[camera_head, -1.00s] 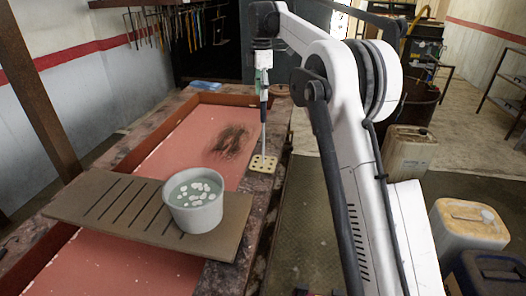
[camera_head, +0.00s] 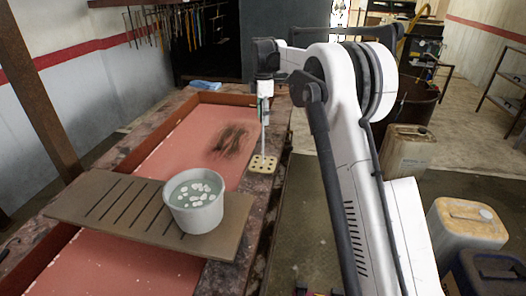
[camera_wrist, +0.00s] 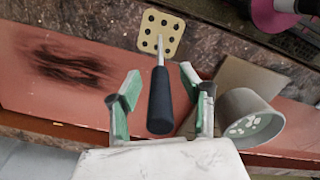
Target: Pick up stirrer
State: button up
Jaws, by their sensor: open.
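The stirrer (camera_wrist: 160,100) has a black handle and a thin metal rod. It stands upright with its rod down at the yellow perforated holder (camera_wrist: 162,32), which also shows in the head view (camera_head: 263,164) on the bench's right rim. My gripper (camera_wrist: 160,84) is open, with one green-padded finger on each side of the handle and visible gaps between them in the wrist view. In the head view my gripper (camera_head: 264,108) is above the holder and hides most of the handle; the pale rod shows below it.
A grey bucket (camera_head: 193,217) with pale pieces in liquid stands on a slatted brown board (camera_head: 85,200) across the red-floored trough (camera_head: 185,155). Jerrycans (camera_head: 465,225) stand on the floor at right. Tools hang on the rack at the back.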

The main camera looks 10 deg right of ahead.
grip_shut()
jog(key=shift+r, duration=0.1)
dwell(0.3)
jog(key=shift+r, duration=0.2)
notch_tip(320, 180, up, 3)
jog(key=shift+r+b, duration=0.2)
jog(key=shift+b, duration=0.15)
jog(key=s+a+r, duration=0.5)
jog(key=a+r, duration=0.5)
jog(key=shift+s+a+p, duration=0.15)
jog(key=shift+s+p, duration=0.1)
jog(key=shift+p, duration=0.2)
jog(key=shift+w, duration=0.15)
